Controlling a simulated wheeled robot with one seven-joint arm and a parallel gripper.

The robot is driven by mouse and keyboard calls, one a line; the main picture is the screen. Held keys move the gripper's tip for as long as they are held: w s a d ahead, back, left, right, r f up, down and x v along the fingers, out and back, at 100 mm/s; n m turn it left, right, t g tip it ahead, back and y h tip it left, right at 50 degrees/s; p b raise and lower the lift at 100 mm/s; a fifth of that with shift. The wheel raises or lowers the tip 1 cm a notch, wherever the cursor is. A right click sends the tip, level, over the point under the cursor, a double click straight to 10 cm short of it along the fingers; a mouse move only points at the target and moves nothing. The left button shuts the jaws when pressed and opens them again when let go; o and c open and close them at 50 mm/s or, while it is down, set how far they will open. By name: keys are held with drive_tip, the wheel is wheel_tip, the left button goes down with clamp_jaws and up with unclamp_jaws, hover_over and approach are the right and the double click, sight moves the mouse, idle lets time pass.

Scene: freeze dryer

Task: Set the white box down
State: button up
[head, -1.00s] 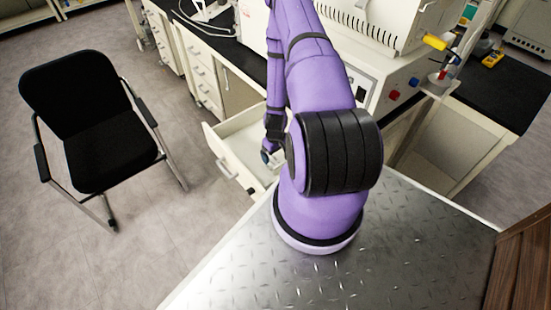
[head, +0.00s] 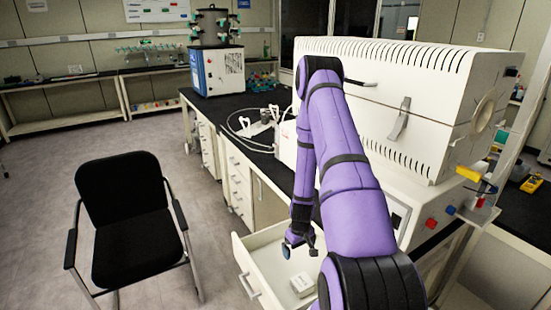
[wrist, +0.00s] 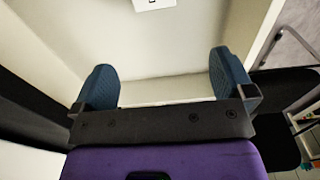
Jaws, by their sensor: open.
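The white box (head: 301,284) lies on the floor of an open drawer (head: 246,275) in the head view. In the wrist view, only part of the white box (wrist: 154,4) shows at the top edge, beyond the fingertips. My gripper (head: 299,248) is over the drawer, above and apart from the box. In the wrist view, the two blue fingers of my gripper (wrist: 165,78) are wide apart with nothing between them. The near right part of the drawer is hidden behind my arm in the head view.
A black chair (head: 133,225) stands on the floor left of the drawer. The black-topped bench (head: 262,160) runs behind it, with a large white machine (head: 390,100) at right. A blue and white device (head: 217,70) stands at the bench's far end.

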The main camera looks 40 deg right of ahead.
drive_tip(key=w+a+r+n+t, duration=0.15)
drive_tip(key=a+r, duration=0.25)
drive_tip(key=r, duration=0.7)
drive_tip(key=w+a+r, duration=0.3)
drive_tip(key=a+r, duration=0.1)
drive_tip(key=r, duration=0.7)
drive_tip(key=w+a+r+t, duration=0.15)
drive_tip(key=a+r, duration=0.25)
drive_tip(key=r, duration=0.7)
drive_tip(key=s+a+r, duration=0.4)
drive_tip(key=a+r, duration=0.1)
drive_tip(key=r, duration=0.2)
drive_tip(key=s+a+r, duration=0.3)
drive_tip(key=a+r, duration=0.2)
drive_tip(key=r, duration=0.2)
drive_tip(key=s+a+r+t, duration=0.1)
drive_tip(key=s+a+r, duration=0.1)
drive_tip(key=s, duration=0.5)
drive_tip(key=s+a+r+n, duration=0.1)
drive_tip(key=s+a+r, duration=0.1)
drive_tip(key=s+r, duration=0.3)
drive_tip(key=shift+s+a+t, duration=0.3)
drive_tip(key=shift+s+t, duration=0.1)
drive_tip(key=shift+s, duration=0.5)
